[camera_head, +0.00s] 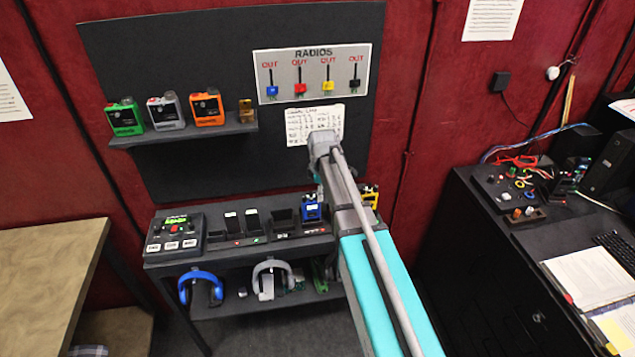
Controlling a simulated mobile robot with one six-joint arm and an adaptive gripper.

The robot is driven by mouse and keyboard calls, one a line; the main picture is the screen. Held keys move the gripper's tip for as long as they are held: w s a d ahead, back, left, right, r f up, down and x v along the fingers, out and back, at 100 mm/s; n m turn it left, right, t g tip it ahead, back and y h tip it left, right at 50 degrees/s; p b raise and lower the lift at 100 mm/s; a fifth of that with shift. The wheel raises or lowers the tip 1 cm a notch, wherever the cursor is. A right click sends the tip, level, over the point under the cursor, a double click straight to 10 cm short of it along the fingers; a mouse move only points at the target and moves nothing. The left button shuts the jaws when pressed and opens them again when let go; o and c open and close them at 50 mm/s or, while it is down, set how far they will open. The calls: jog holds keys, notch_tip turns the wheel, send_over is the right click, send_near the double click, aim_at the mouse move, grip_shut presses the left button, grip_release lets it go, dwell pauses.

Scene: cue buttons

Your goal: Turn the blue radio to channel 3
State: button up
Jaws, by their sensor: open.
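The blue radio (311,210) stands upright in the charger row on the dark shelf unit, left of my arm. Its channel knob is too small to read. My arm reaches in from the lower right, and its wrist bends down above the radio. My gripper (319,188) is just above and beside the blue radio's top, small and partly hidden by my own arm. It is open, with nothing visibly held. I cannot tell whether it touches the radio.
A yellow radio (370,195) stands right of my arm. Empty charger slots (283,217) and a button box (174,230) are to the left. Green (125,117), grey (166,112) and orange (208,108) radios sit on the wall shelf. Headphones (200,287) hang below.

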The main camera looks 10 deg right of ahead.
jog(key=w+r+n+p, duration=0.4)
jog(key=w+r+p, duration=0.1)
jog(key=r+p, duration=0.1)
jog(key=shift+w+r, duration=0.3)
jog(key=shift+r, duration=0.4)
jog(key=shift+f, duration=0.25)
notch_tip(320, 180, down, 13)
jog(key=b, duration=1.3)
jog(key=shift+w+f+b, duration=0.1)
jog(key=shift+f+b, duration=0.1)
jog(key=shift+b, duration=0.2)
grip_shut()
